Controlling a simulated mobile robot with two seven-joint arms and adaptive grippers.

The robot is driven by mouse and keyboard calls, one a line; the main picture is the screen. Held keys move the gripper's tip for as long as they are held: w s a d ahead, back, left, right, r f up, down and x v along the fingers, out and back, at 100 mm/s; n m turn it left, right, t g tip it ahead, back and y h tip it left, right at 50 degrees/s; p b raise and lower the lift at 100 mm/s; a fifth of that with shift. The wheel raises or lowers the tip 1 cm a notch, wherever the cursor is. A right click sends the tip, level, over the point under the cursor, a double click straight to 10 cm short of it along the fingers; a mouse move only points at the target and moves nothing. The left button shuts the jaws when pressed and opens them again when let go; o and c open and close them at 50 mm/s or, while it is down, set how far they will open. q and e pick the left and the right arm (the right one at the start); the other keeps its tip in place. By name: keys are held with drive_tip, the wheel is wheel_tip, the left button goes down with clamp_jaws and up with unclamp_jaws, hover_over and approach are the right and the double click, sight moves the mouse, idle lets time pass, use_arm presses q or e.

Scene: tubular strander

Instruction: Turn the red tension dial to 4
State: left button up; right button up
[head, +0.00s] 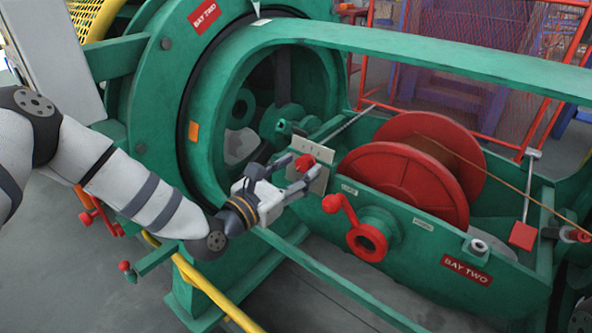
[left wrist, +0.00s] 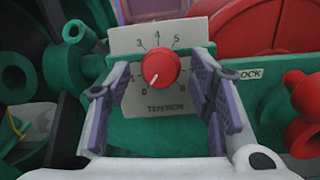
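The red tension dial (head: 304,163) sits on a pale plate (head: 313,179) at the green machine's side. In the left wrist view the dial (left wrist: 161,67) is near the middle of the plate (left wrist: 130,44), which reads TENSION. Its white mark points down and left, toward 0; the 4 is at the top. My left gripper (head: 294,172) is open in front of the dial. In the left wrist view its fingers stand to the left and right of the dial, with gaps showing. I cannot tell how far the fingertips are from the plate. My right gripper is not in view.
A red reel (head: 405,185) sits in the green cradle to the right. A red-handled lever (head: 367,242) is on the cradle wall near the dial. The large green ring frame (head: 200,120) stands behind my left arm. A green rail (head: 330,285) runs below.

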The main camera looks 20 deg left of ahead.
use_arm(q)
clamp_jaws()
drive_tip(key=shift+m, duration=0.4)
